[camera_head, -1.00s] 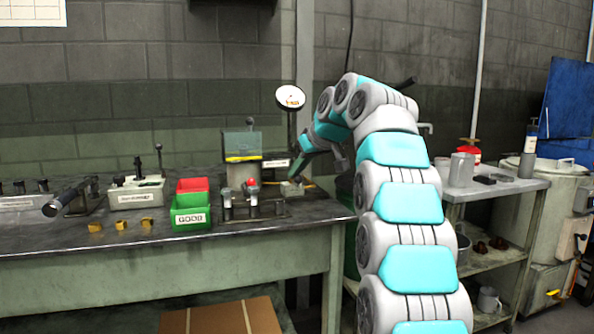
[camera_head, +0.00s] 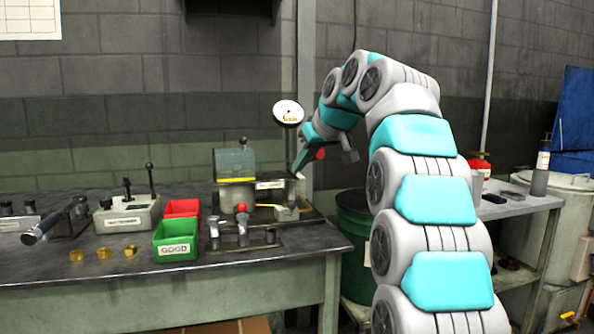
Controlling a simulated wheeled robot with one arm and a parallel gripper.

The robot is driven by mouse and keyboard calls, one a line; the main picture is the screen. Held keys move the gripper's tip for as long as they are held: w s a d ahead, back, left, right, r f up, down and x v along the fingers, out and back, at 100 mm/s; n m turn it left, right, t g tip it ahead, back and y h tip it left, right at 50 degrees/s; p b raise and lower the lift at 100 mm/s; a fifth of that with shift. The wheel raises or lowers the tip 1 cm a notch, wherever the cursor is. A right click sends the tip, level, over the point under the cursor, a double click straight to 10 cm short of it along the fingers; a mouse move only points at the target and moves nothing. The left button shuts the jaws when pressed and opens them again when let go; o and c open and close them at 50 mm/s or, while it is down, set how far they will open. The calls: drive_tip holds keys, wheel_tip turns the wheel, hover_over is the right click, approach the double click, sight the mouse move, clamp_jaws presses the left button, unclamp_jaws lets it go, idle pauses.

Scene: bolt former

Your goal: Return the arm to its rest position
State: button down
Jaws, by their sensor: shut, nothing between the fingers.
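My gripper (camera_head: 298,172) is at the end of my white and teal arm, just above the right end of the bolt former (camera_head: 265,205) on the workbench. The gripper is small in this view and its fingers point down and to the left. It appears shut, with nothing seen in it. My arm (camera_head: 420,150) rises on the right side, arches over and reaches left toward the bench.
A green bin marked GOOD (camera_head: 176,243) and a red bin (camera_head: 182,209) stand left of the machine. Brass parts (camera_head: 103,254) lie on the bench (camera_head: 60,285). A round gauge (camera_head: 288,113) stands behind. A green drum (camera_head: 354,235) and a side table (camera_head: 520,202) are at right.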

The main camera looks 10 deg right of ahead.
drive_tip(key=shift+d+r, duration=0.4)
drive_tip(key=shift+s, duration=0.1)
drive_tip(key=s+d+f+m+g+h, duration=0.1)
drive_tip(key=s+f+g, duration=0.2)
drive_tip(key=s+f, duration=0.9)
drive_tip(key=s+d+f+m+g+h, duration=0.1)
drive_tip(key=s+f+m+g, duration=0.1)
drive_tip(key=s+f, duration=1.1)
drive_tip(key=s+f+m+g+h, duration=0.1)
drive_tip(key=s+f+g, duration=0.4)
drive_tip(key=s+f, duration=0.8)
drive_tip(key=s+m, duration=0.1)
drive_tip(key=s, duration=0.9)
drive_tip(key=shift+s+d+h, duration=0.25)
drive_tip(key=shift+d+h, duration=0.15)
drive_tip(key=c, duration=1.6)
unclamp_jaws()
drive_tip(key=shift+f, duration=0.1)
